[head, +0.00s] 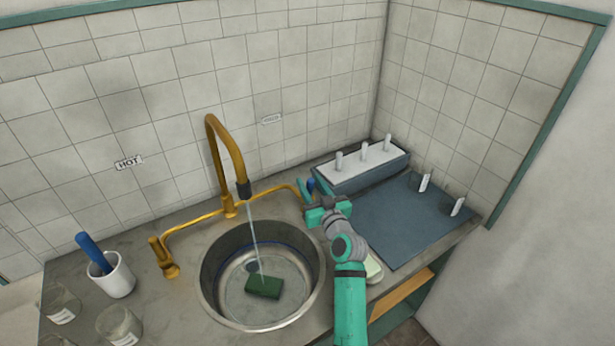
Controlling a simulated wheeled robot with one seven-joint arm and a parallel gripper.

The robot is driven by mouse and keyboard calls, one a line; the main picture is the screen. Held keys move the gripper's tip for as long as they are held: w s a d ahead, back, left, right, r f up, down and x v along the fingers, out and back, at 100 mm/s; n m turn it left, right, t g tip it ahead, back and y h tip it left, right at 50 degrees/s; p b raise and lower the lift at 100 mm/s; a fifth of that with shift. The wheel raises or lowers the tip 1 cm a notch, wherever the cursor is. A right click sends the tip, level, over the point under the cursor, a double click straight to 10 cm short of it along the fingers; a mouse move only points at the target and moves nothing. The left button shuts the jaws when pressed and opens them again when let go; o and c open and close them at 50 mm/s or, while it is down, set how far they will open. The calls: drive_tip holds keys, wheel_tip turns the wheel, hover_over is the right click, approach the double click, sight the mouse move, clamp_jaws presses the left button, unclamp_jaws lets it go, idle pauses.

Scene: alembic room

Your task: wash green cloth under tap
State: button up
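The green cloth (263,287) lies in the round metal sink (213,292) and looks like a dark green block. The brass tap (226,150) arches over the sink. A thin stream of water (254,236) runs from its dark spout down onto or right beside the cloth. My teal gripper (312,189) is at the right end of the tap's brass pipe, behind and right of the sink. A small blue part (311,185) shows at its fingertips. The gripper partly hides this pipe end, and I cannot tell whether the fingers close on anything.
A brass handle (163,258) stands left of the sink. A white cup (112,281) with a blue-handled tool and glass jars (61,304) are further left. A rack with pegs (361,164) and a blue-grey mat (405,225) lie right. A pale bar (373,269) sits by my arm.

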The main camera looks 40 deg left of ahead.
drive_tip(key=shift+x, duration=2.15)
clamp_jaws()
